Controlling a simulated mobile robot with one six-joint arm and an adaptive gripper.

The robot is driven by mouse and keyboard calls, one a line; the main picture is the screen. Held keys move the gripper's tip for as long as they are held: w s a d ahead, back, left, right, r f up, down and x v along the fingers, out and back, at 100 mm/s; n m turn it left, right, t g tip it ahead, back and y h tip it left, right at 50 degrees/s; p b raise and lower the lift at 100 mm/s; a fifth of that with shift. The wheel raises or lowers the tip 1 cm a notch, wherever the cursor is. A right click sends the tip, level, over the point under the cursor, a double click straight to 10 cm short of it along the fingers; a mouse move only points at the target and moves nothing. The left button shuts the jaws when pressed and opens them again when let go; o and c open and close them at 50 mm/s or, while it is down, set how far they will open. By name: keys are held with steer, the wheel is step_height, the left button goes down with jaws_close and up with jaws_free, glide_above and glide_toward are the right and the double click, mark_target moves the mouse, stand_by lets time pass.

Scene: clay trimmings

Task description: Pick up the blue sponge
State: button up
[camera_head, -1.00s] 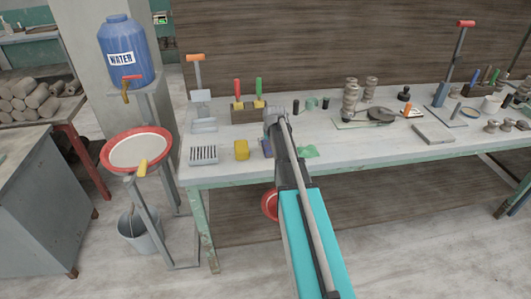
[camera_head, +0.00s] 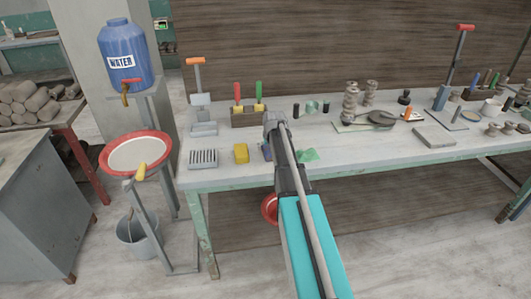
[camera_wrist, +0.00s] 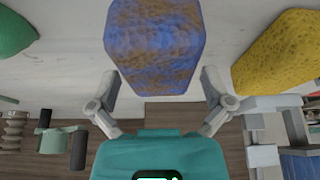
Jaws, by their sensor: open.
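The blue sponge (camera_wrist: 155,45) fills the upper middle of the wrist view, a block with brown clay stains. In the head view, only a small part of the blue sponge (camera_head: 265,152) shows on the table, right of the yellow sponge; my arm hides the rest. My gripper (camera_wrist: 160,84) is open in the wrist view, one finger on each side of the sponge's near end. Gaps show between the fingers and the sponge. The fingertips are hidden behind my arm in the head view.
The yellow sponge (camera_wrist: 283,55) lies close beside the blue one. A green lump (camera_wrist: 14,32) lies on the other side. A rack with red and green handled tools (camera_head: 248,117) stands behind. A slotted grey block (camera_head: 202,159) sits left on the table (camera_head: 225,174).

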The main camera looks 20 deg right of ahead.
steer(key=shift+f, duration=0.25)
stand_by(0.4)
steer(key=c, duration=0.7)
